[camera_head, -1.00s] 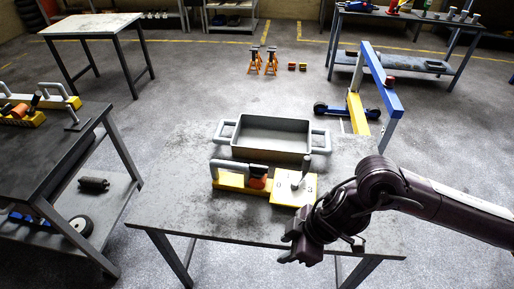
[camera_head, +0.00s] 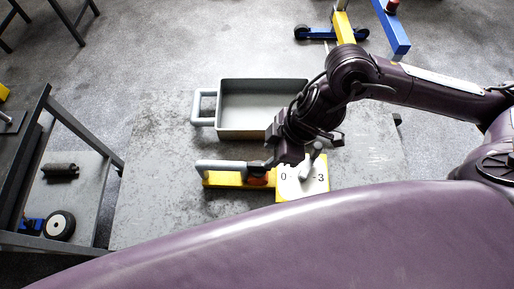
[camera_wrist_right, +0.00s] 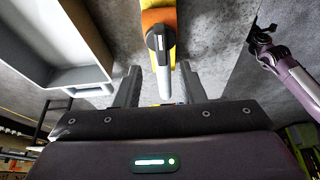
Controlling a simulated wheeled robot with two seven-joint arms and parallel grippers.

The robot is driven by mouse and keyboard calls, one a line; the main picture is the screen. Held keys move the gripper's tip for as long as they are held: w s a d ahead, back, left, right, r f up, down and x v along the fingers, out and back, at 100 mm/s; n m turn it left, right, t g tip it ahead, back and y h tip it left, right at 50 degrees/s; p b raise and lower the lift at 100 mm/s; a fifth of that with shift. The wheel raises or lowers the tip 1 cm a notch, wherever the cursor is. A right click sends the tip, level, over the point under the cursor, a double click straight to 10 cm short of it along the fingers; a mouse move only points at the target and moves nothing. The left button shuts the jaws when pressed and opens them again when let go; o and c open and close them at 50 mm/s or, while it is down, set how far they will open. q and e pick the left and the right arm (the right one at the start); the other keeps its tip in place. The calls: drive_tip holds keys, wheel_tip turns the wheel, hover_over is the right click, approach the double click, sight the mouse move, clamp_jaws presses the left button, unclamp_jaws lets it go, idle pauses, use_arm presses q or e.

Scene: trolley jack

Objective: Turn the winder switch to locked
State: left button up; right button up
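A yellow-based unit lies on the table, with a grey bar handle (camera_head: 222,165) at its left and an orange part (camera_head: 262,180) beside it. At its right is a pale-faced box (camera_head: 307,189) marked 0 and 3, with a tilted grey lever (camera_head: 313,156). In the right wrist view my gripper (camera_wrist_right: 160,88) is open. A pale lever (camera_wrist_right: 164,84) on a dark round knob (camera_wrist_right: 160,38) shows between its fingers; contact is unclear. My left gripper (camera_wrist_right: 262,38) shows small there, its opening unclear.
A grey tray (camera_head: 232,133) with side handles stands just behind the unit on the table (camera_head: 150,170), and my right arm covers its right side. The table's left part is clear. A dark side bench (camera_head: 28,120) stands at the left.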

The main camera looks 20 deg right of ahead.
sight(260, 164)
drive_tip(key=x, duration=0.4)
drive_tip(key=shift+s+f, duration=0.15)
drive_tip(key=shift+s, duration=0.1)
drive_tip(key=x, duration=0.2)
drive_tip(key=shift+w+a+f, duration=0.1)
drive_tip(key=shift+w+f, duration=0.15)
drive_tip(key=shift+c, duration=0.7)
use_arm(q)
drive_tip(key=shift+w, duration=0.1)
use_arm(e)
clamp_jaws()
